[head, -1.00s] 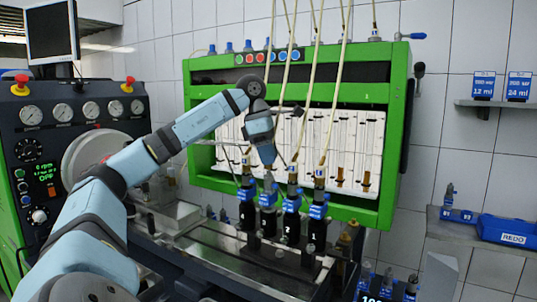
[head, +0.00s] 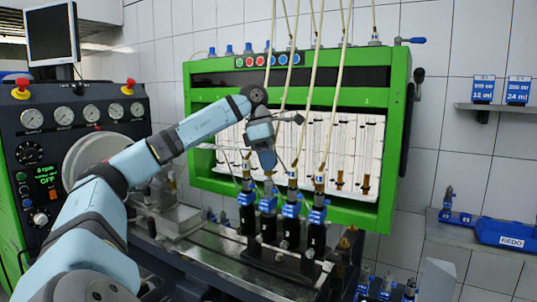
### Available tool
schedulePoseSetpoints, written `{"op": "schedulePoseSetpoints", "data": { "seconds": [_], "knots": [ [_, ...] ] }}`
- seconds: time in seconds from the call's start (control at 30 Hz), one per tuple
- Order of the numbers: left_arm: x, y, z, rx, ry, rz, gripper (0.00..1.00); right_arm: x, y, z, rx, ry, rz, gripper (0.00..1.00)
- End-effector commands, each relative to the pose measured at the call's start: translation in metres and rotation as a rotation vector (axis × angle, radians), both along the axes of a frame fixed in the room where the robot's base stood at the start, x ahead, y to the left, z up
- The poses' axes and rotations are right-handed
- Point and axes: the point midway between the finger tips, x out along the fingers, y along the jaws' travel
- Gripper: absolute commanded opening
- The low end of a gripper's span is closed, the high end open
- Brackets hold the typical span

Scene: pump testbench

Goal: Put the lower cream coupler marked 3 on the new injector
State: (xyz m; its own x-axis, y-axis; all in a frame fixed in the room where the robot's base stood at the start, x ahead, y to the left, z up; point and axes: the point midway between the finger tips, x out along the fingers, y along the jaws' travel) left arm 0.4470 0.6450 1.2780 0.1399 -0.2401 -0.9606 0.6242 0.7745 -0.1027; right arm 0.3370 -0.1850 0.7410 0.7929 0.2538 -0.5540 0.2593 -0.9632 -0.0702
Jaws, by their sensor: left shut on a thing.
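Several black injectors with blue tags stand in a row in the rack on the bench, one of them (head: 292,232) in the middle and one (head: 317,238) at the right. My left gripper (head: 267,164) points down just above the injector second from left (head: 268,228). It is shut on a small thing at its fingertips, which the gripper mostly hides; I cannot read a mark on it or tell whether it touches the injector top. Cream hoses (head: 309,105) come down from above to the row. My right gripper is not in view.
The green test frame (head: 388,150) with measuring tubes stands close behind the injectors. A control console (head: 75,165) is at the left. A wall shelf (head: 440,230) with a blue box (head: 500,232) is at the right. Small blue-topped parts (head: 385,287) stand lower right.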

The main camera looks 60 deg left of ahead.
Motion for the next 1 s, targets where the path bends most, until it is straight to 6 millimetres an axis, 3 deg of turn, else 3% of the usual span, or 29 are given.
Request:
{"op": "schedulePoseSetpoints", "data": {
  "seconds": [0.03,0.4,1.0],
  "knots": [
    [0.001,0.001,0.006,-0.026,0.024,0.0,0.0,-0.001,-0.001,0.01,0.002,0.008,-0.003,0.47],
    [0.004,0.004,-0.004,-0.105,0.095,-0.007,0.0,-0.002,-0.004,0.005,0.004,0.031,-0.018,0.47],
    [0.003,0.004,-0.004,-0.102,0.093,-0.006,0.0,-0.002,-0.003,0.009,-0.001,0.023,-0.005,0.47]
  ]
}}
